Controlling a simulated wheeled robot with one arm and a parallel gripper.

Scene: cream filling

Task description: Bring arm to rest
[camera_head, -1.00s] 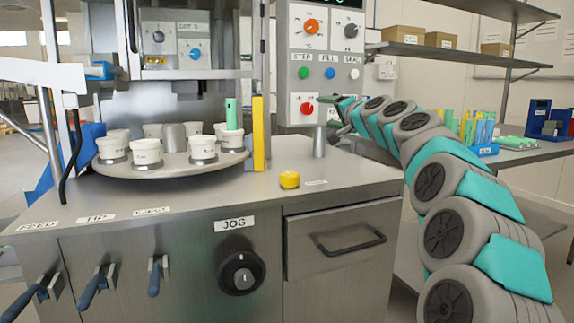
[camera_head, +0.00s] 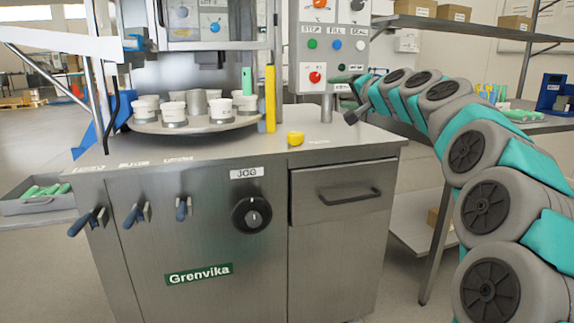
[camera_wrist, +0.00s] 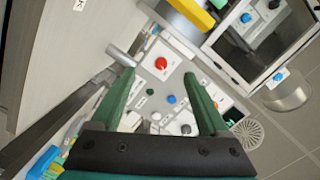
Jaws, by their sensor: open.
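My gripper (camera_wrist: 158,82) shows in the wrist view with its two green fingers spread wide and nothing between them. Beyond the fingers is the control panel (camera_wrist: 176,108), with a red button (camera_wrist: 161,63) showing between them. In the head view my arm reaches in from the right and curves toward the panel (camera_head: 333,50). Its end lies just right of and below the red button (camera_head: 315,77), near a metal post. The fingers are too small there to make out, and I cannot tell any contact with the panel.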

